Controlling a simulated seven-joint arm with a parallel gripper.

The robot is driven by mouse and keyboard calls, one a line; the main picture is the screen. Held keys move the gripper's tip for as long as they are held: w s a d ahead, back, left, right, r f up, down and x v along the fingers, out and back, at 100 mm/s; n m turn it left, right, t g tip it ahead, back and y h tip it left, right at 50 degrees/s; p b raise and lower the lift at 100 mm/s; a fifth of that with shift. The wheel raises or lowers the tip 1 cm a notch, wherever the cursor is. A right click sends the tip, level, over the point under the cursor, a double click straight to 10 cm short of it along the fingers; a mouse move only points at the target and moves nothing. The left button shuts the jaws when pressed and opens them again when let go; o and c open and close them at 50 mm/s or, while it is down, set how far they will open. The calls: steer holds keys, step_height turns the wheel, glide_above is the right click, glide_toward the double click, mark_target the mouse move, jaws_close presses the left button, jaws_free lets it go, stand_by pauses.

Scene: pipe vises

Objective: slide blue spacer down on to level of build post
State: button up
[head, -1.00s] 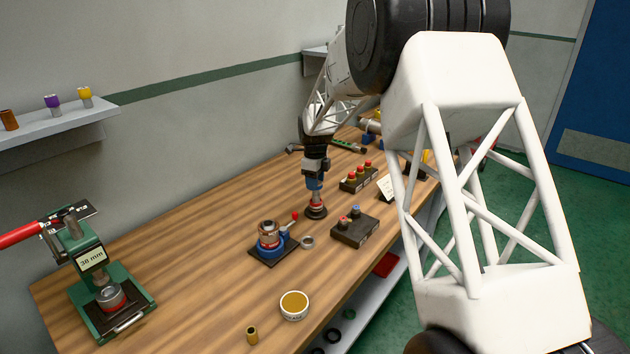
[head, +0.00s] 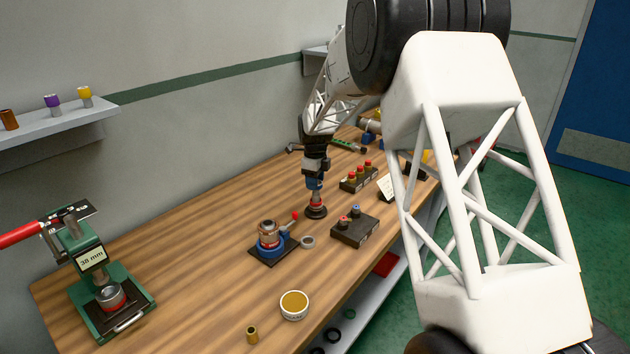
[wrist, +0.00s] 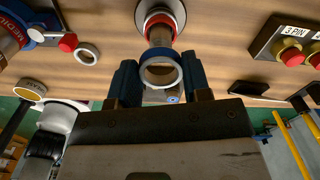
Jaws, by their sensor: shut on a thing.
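The build post (head: 316,205) stands upright on a dark round base on the bench, with a red band low on it. My gripper (head: 314,184) is directly above and around its top, pointing down. In the wrist view the blue spacer (wrist: 158,55) is a ring with a pale end face, held between the two blue fingers of my gripper (wrist: 160,80). The build post (wrist: 160,36) runs from its base toward the ring and is in line with it. I cannot tell how far the post passes through the ring. In the head view the fingers hide the spacer.
A dark block with red and blue-topped pegs (head: 355,227) stands just right of the post, and a 3-pin block (head: 357,178) behind it. A blue vise (head: 270,241) and a loose grey ring (head: 308,242) lie nearer. The bench left of the post is clear.

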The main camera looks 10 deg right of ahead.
mark_target(315, 193)
steer(key=shift+f, duration=2.55)
stand_by(0.7)
steer(key=o, duration=1)
steer(key=shift+r, duration=0.2)
steer(key=shift+r, duration=3.75)
